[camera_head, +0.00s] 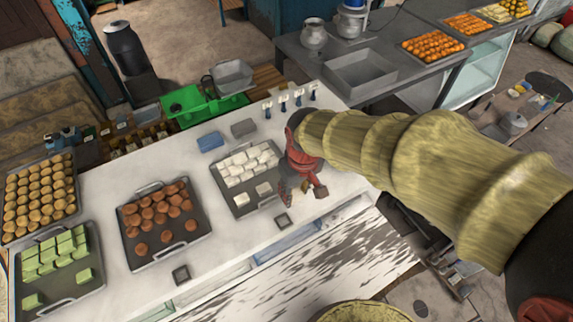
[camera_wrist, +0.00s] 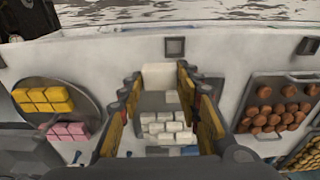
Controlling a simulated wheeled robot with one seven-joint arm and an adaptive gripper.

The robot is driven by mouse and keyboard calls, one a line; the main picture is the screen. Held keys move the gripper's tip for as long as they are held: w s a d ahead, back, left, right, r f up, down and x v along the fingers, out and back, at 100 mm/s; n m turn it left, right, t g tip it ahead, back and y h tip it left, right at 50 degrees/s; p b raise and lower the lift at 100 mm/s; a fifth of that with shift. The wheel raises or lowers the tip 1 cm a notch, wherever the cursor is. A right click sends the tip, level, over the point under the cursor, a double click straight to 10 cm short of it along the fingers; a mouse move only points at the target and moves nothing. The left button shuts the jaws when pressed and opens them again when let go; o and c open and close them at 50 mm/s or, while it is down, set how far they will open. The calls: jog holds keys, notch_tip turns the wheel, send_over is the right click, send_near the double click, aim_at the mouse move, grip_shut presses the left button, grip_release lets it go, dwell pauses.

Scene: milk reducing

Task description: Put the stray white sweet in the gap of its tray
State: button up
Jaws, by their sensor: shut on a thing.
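The tray (camera_head: 251,208) of white sweets (camera_head: 248,163) lies on the white counter, left of my gripper (camera_head: 300,190) in the head view. Several sweets are packed at its back, and two stand apart near its front edge, with bare tray around them. In the wrist view, my gripper (camera_wrist: 157,76) is shut on a white sweet (camera_wrist: 160,75), seen between its yellow-padded fingertips. The tray's white sweets (camera_wrist: 167,130) show beyond, between the fingers.
A tray of brown sweets (camera_head: 158,212) and a tray of green sweets (camera_head: 58,262) lie farther left. A blue block (camera_head: 211,142) and a grey block (camera_head: 244,128) lie behind the white tray. Yellow sweets (camera_wrist: 42,98) and pink sweets (camera_wrist: 68,130) sit on another tray in the wrist view.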

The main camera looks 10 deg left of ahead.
jog(key=w+a+f+p, duration=0.1)
jog(key=w+f, duration=0.2)
jog(key=w, duration=0.1)
jog(key=w+a+f+p, duration=0.1)
jog(key=w+f, duration=0.2)
jog(key=w, duration=0.1)
jog(key=w+a+f+p, duration=0.1)
jog(key=w+a+f, duration=0.1)
jog(key=w, duration=0.3)
jog(key=shift+a+f, duration=0.1)
jog(key=shift+f, duration=0.3)
jog(key=shift+w+a+f, duration=0.1)
jog(key=shift+w+f, duration=0.2)
jog(key=shift+f, duration=0.2)
notch_tip(320, 180, down, 3)
jog(key=shift+w+a+p, duration=0.1)
jog(key=shift+w+p, duration=0.05)
jog(key=shift+p, duration=0.7)
jog(key=shift+f, duration=0.25)
jog(key=o, duration=0.6)
jog(key=shift+o, duration=0.8)
